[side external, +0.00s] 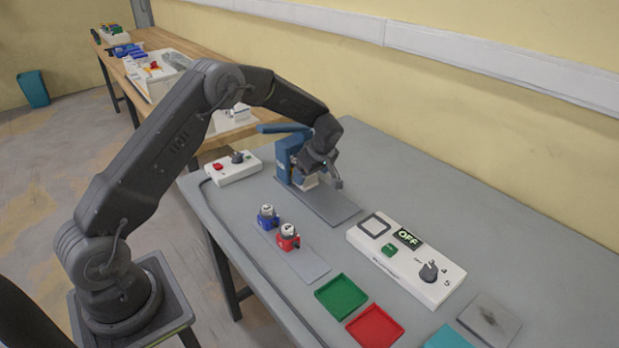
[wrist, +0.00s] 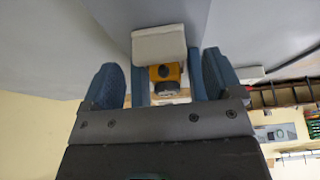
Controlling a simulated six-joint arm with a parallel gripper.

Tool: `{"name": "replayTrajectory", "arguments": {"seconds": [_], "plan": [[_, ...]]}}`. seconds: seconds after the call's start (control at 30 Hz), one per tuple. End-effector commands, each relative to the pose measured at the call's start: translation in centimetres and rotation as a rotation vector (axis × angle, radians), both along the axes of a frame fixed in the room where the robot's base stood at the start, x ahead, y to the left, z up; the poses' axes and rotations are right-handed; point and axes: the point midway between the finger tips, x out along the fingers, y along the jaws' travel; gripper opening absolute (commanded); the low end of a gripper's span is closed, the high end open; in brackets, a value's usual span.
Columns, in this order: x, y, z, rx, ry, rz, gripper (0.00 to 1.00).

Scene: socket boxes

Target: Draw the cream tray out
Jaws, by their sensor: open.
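The cream tray (wrist: 160,43) shows in the wrist view as a pale block between and beyond the fingertips. An orange piece with a dark round spot (wrist: 166,72) lies just below it in that picture. In the side view a small pale part (side external: 309,183) shows low by the blue press (side external: 288,160), partly hidden by my gripper (side external: 325,172). My gripper, also in the wrist view (wrist: 162,72), is open, its fingers apart on either side of the orange piece. I cannot tell whether a finger touches the tray.
A grey plate (side external: 335,207) lies before the press. A blue socket box (side external: 268,217) and a red one (side external: 288,238) stand nearby. A white panel reading OFF (side external: 405,262), green tray (side external: 341,296) and red tray (side external: 375,326) lie toward the front right. A switch box (side external: 233,168) sits left.

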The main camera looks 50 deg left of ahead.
Motion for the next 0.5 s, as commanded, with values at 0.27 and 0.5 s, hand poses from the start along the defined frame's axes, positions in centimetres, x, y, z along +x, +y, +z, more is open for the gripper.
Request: {"name": "replayTrajectory", "arguments": {"seconds": [0.27,0.5], "plan": [[0.0,1.0,-2.4,-0.001,0.001,0.0,0.85],[0.0,1.1,-2.5,0.0,-0.001,0.0,0.85]]}}
